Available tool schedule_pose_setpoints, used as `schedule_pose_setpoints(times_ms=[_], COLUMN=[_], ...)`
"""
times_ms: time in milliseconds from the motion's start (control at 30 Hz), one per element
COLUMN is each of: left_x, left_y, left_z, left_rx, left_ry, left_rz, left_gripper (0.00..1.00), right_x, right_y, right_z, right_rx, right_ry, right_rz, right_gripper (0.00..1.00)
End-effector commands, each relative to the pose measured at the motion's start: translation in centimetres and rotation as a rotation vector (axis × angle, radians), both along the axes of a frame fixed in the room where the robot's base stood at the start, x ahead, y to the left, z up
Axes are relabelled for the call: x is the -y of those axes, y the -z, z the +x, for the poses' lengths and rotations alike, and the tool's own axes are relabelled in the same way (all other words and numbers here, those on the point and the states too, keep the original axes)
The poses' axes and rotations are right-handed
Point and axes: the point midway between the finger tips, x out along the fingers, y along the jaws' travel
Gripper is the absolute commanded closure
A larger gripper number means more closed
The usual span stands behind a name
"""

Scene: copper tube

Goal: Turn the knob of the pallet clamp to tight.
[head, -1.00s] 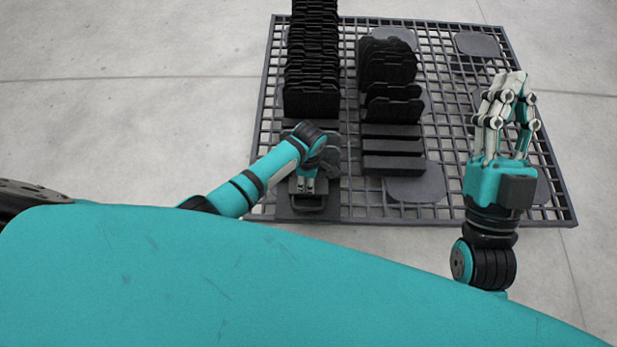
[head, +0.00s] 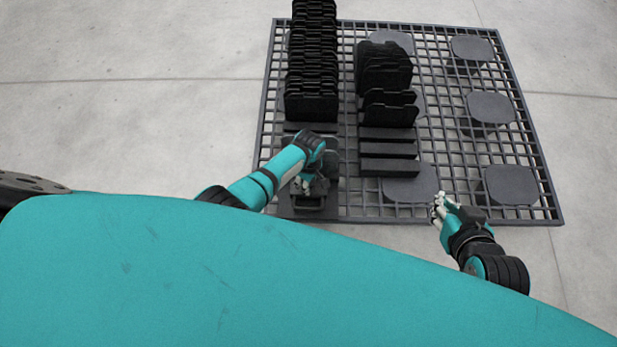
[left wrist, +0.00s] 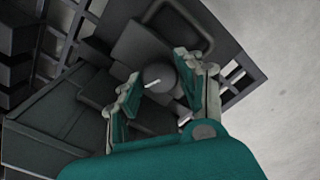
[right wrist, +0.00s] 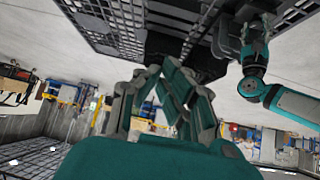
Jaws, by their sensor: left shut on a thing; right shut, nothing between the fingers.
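The dark pallet clamp (head: 308,203) sits at the near edge of the grid pallet, below the left row of black plates. Its round grey knob (left wrist: 160,76), with a short white mark, shows in the left wrist view between the fingers of my left gripper (left wrist: 160,85). In the head view my left gripper (head: 312,186) points down at the clamp and hides the knob. It is shut on the knob. My right gripper (head: 441,206) is shut and empty by the pallet's near edge, right of the clamp; its fingers also show in the right wrist view (right wrist: 168,88).
The grid pallet (head: 455,160) carries two rows of upright black plates (head: 388,75) and dark bars (head: 389,150). Flat grey pads (head: 511,184) lie bare on its right side. My teal body fills the foreground. Concrete floor (head: 130,120) is clear to the left.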

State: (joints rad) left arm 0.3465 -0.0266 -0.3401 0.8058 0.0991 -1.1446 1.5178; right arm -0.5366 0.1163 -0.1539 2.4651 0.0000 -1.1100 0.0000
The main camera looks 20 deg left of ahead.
Motion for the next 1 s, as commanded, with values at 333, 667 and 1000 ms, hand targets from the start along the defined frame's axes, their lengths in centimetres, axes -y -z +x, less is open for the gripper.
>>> schedule_pose_setpoints(times_ms=[333,667,1000], left_x=[0.1,0.0,0.0], left_y=[-0.2,-0.1,-0.1], left_z=[0.1,0.1,0.1], left_rx=[0.001,0.001,0.003], left_ry=[0.314,0.628,0.952], left_rz=[-0.002,-0.001,0.000], left_gripper=[0.94,0.95,0.95], right_x=[2.0,3.1,3.0], right_y=[2.7,3.4,2.9], right_z=[-6.0,-9.6,-9.5], right_rx=[-0.323,-0.492,-0.489], right_ry=[0.025,0.039,0.038], right_rz=[-0.069,-0.103,-0.102], right_gripper=[1.00,1.00,1.00])
